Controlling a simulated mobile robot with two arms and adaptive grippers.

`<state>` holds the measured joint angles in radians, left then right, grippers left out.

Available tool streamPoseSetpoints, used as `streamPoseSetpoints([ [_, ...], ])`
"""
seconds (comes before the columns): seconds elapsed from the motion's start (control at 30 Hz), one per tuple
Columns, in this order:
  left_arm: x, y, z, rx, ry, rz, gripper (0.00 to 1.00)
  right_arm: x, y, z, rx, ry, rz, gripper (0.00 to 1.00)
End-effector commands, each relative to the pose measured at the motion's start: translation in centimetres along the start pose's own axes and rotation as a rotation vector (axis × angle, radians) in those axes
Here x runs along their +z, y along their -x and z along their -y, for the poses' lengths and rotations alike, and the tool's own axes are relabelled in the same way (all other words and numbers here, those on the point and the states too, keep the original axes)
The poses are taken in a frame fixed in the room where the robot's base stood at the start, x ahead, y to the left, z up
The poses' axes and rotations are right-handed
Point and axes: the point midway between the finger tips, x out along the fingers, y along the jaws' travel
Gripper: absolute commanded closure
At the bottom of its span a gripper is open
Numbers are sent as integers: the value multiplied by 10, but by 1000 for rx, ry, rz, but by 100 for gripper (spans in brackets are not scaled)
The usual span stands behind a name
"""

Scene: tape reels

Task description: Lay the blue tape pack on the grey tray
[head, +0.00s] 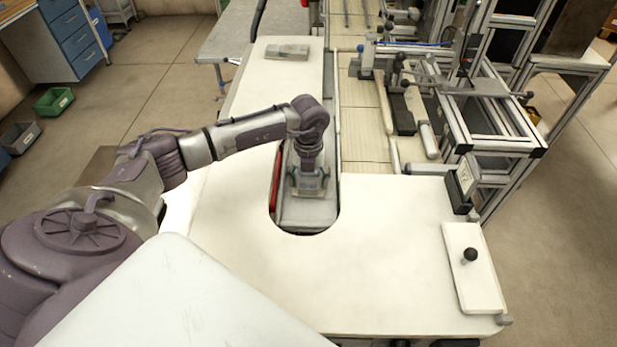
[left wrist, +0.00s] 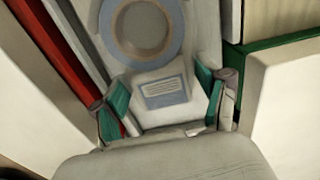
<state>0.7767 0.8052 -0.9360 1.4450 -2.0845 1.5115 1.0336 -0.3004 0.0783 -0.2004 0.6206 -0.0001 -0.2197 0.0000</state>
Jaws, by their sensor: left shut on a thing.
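My left gripper (head: 311,184) points down into the long slot in the white worktop. In the left wrist view my left gripper (left wrist: 163,103) has its teal-padded fingers on both sides of a pale pack with a blue label, the blue tape pack (left wrist: 163,91), and is shut on it. A blue-grey ring around a tan disc shows just beyond the label. In the head view the gripper mostly hides the pack. A grey surface (head: 306,213) lies below it in the slot; I cannot tell whether it is the grey tray or whether the pack touches it. My right gripper is not in view.
The white worktop (head: 260,262) surrounds the slot, with a red strip (head: 275,178) along its left side. A small grey object (head: 287,51) lies at the worktop's far end. A plate with a black knob (head: 470,254) is at right. Metal frames stand behind.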

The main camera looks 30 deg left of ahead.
Motion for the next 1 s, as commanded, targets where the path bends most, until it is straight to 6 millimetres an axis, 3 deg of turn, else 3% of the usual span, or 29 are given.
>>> streamPoseSetpoints([
  [0.43, 0, -13, 0, -1, 0, 2, 68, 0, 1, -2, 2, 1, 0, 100],
  [0.47, 0, -11, 0, -1, 0, 2, 21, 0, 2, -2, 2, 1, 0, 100],
  [0.57, 0, -11, 0, -1, 0, 2, 5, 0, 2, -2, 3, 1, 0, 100],
  [0.6, 0, -11, 0, -1, 0, 2, 1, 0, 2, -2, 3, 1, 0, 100],
  [1.0, 1, -7, 0, -2, 0, 2, 1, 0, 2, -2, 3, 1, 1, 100],
])
